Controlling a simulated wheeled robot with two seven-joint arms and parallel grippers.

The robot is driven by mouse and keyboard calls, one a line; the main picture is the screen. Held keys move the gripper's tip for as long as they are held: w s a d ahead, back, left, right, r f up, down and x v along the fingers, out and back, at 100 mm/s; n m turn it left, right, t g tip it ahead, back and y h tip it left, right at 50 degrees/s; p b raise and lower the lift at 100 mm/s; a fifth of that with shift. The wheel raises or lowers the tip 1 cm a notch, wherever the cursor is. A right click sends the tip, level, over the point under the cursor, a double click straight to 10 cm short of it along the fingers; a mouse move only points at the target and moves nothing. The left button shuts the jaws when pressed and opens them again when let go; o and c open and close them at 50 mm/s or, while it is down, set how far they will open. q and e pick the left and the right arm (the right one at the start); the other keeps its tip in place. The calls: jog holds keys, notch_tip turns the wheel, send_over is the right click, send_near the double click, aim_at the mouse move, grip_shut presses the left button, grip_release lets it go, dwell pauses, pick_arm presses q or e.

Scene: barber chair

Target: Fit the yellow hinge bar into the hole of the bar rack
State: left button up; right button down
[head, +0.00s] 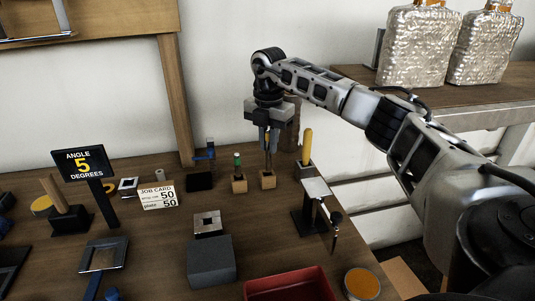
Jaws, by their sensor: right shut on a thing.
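My right gripper (268,150) points down at the back of the bench, with its fingers shut on a thin dark brownish bar (268,162). The bar is upright over a small wooden block (268,181); I cannot tell whether its lower end is in the block. A yellow bar (307,147) stands upright just right of the gripper, its lower end at a dark holder (304,170). The gripper is apart from this yellow bar. I cannot tell which holder is the bar rack, and no empty hole shows clearly. My left gripper is not in view.
A green-topped peg (237,160) in a wooden block stands close left of the gripper. A metal-topped stand (316,188) is in front right.

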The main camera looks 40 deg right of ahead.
aim_at(267, 156)
jog(key=w+f, duration=0.1)
jog(key=d+f, duration=0.1)
jog(key=shift+w+f, duration=0.3)
jog(key=shift+w, duration=0.1)
jog(key=shift+f, duration=1.5)
jog(key=shift+f, duration=0.15)
jog(key=c, duration=1.4)
grip_release()
notch_tip(267, 156, up, 12)
jog(key=shift+r, duration=0.2)
